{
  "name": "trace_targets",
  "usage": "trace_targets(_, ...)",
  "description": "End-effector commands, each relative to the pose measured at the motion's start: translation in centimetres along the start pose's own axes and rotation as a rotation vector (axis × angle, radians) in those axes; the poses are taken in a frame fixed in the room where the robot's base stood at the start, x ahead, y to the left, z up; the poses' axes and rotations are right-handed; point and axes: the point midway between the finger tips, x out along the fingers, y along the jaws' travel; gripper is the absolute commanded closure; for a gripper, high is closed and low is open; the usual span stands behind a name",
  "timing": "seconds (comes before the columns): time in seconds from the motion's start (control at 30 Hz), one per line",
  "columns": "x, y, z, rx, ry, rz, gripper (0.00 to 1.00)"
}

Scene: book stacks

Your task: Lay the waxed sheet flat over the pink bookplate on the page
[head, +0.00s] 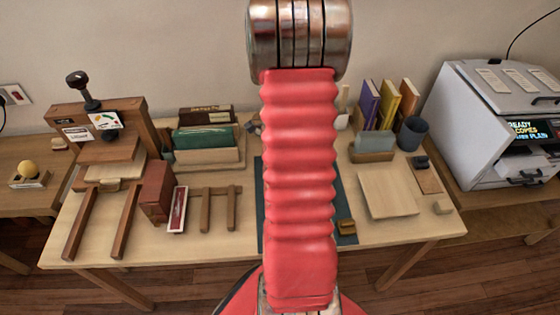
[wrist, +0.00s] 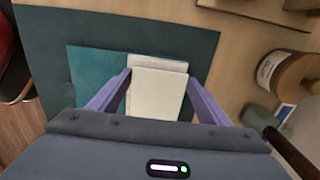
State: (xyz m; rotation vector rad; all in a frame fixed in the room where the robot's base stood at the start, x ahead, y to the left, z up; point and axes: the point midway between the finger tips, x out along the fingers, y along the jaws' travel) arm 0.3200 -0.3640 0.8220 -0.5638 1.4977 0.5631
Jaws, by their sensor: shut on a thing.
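My gripper (wrist: 159,74) shows in the wrist view with its two purple fingers on either side of a pale, flat, cream piece that looks like the waxed sheet (wrist: 157,95). A narrower pale strip lies along its far edge. Beneath it and to the left lies a teal rectangle (wrist: 88,68), like a book cover, on a dark teal mat (wrist: 200,42). I see no pink bookplate; the page under the pale piece is hidden. In the head view my red arm hides the gripper and the middle of the mat (head: 347,205).
A wooden cylinder with a white label (wrist: 270,72) and a dark-handled tool (wrist: 262,120) lie right of the mat. Book press (head: 110,140), card racks (head: 208,158), upright books (head: 385,105), a pale board (head: 388,194) and a grey machine (head: 500,120) surround the work area.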

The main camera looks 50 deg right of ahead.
Motion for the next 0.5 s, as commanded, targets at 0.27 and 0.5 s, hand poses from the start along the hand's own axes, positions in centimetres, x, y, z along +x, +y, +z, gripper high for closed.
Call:
trace_targets(0.27, -0.03, 0.0, -0.01, 0.0, 0.0, 0.0, 0.14)
trace_targets(0.5, -0.04, 0.0, -0.01, 0.0, 0.0, 0.0, 0.1)
